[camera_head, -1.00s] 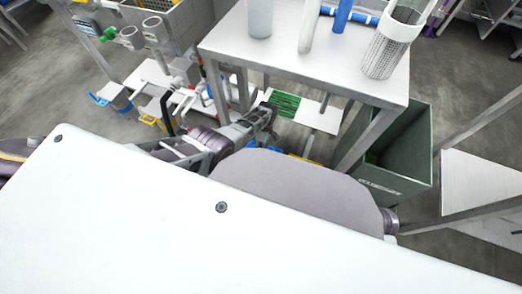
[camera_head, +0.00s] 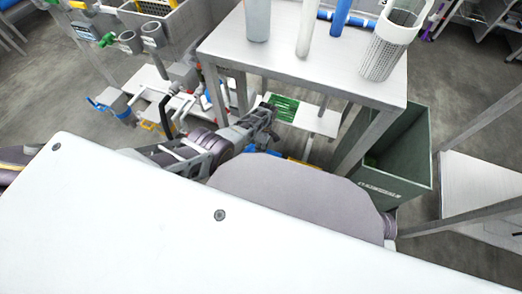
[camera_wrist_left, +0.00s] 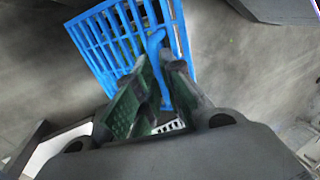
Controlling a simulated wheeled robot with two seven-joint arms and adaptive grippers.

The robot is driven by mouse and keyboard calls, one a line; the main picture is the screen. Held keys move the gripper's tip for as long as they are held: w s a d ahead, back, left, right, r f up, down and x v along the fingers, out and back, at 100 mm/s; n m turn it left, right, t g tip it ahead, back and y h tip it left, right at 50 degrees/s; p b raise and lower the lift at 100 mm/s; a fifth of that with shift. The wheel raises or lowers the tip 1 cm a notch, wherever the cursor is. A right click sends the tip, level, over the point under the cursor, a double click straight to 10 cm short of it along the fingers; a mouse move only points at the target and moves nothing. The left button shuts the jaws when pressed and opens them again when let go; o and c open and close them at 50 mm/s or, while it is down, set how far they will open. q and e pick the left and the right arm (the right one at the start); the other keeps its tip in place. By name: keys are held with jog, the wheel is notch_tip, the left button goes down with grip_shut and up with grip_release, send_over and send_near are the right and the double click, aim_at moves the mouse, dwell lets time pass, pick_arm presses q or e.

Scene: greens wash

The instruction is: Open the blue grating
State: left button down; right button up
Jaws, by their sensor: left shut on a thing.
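The blue grating (camera_wrist_left: 100,45) is a panel of crossed bars at the top of the left wrist view. A thicker blue bar (camera_wrist_left: 153,50) stands out from its right part and runs down between my fingers. My left gripper (camera_wrist_left: 158,68) is shut on this bar. In the head view my left gripper (camera_head: 267,112) reaches down beside the tall table, and I cannot make out the blue grating there. My right gripper is in neither view.
A tall table (camera_head: 290,62) carries tubes and a white mesh basket (camera_head: 392,45). A green slatted panel (camera_head: 285,108) lies near my left gripper on a low white surface (camera_head: 318,121). A dark green bin (camera_head: 408,160) stands at right. Pipes and valves crowd the left.

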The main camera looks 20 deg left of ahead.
pick_arm(q)
jog(key=c, duration=1.6)
grip_release()
jog(key=shift+w+a+f, duration=0.1)
jog(key=shift+w, duration=0.2)
jog(key=shift+o, duration=0.4)
jog(key=shift+s, duration=0.1)
jog(key=v, duration=1.2)
